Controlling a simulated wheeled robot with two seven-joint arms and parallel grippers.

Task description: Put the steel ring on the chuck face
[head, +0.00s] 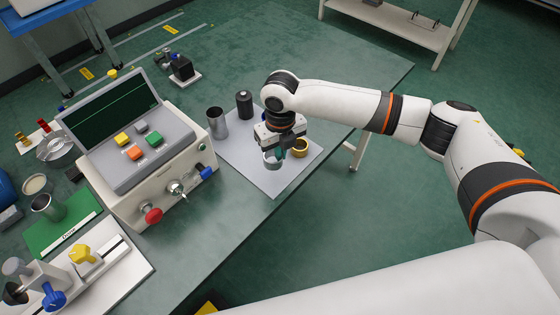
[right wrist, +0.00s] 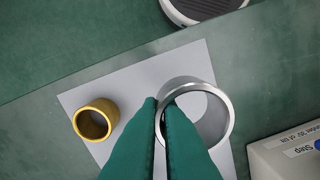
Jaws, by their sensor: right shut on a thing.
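The steel ring (right wrist: 226,124) is a bright metal ring, seen at the right of the fingers in the right wrist view. My right gripper (right wrist: 161,104) has its green fingers closed on the ring's left wall. In the head view the gripper (head: 279,154) points down, with the steel ring (head: 271,163) at its fingertips over the grey mat (head: 262,182). I cannot tell whether the ring touches the mat. I cannot pick out the chuck face for certain. My left gripper is not in view.
A brass-coloured ring (head: 300,153) stands on the mat beside the gripper. A grey metal cylinder (head: 217,123) and a dark cylinder (head: 244,104) stand behind. A control console (head: 150,205) with buttons and knobs is left of the mat. The table (head: 345,85) is clear at the far right.

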